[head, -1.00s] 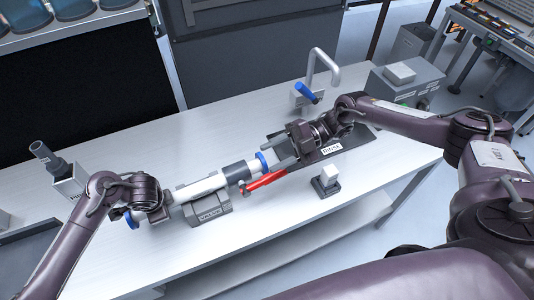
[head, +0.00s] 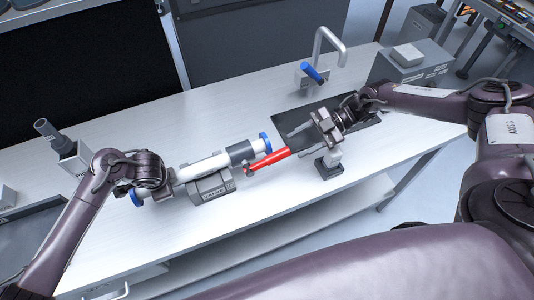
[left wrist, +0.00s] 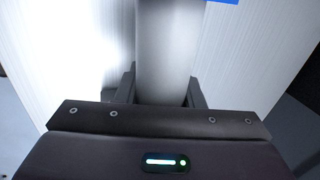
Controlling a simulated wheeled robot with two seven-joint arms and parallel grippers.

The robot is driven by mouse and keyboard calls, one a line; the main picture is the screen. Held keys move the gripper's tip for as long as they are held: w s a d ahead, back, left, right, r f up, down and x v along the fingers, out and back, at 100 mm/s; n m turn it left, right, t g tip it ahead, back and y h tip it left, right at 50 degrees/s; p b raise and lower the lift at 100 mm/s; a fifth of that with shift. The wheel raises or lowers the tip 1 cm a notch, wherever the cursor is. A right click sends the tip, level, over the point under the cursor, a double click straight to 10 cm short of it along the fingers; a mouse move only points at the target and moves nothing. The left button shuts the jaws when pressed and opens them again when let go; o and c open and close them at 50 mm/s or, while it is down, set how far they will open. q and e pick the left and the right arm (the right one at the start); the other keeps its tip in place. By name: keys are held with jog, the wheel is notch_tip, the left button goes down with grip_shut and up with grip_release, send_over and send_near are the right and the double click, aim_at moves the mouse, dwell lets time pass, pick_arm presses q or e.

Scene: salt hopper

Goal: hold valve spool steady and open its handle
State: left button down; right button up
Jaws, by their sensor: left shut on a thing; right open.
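The valve spool (head: 205,167) is a white pipe with blue ends and a grey collar, lying on a grey block marked VALVE (head: 211,188). Its red handle (head: 270,160) points right, roughly along the pipe. My left gripper (head: 166,190) is shut on the pipe near its left end. In the left wrist view the pipe (left wrist: 165,50) runs between the fingers. My right gripper (head: 296,144) is open near the handle's free end, its fingers pointing left. I cannot tell whether a finger touches the handle.
A small grey stand with a pale block (head: 330,166) sits just below my right gripper. A dark mat (head: 290,117) lies behind it. The white tabletop is clear in front of the spool.

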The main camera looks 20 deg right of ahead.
aim_at(266, 162)
jog(key=x, duration=0.8)
jog(key=shift+d, duration=0.1)
jog(key=shift+c, duration=0.3)
grip_shut()
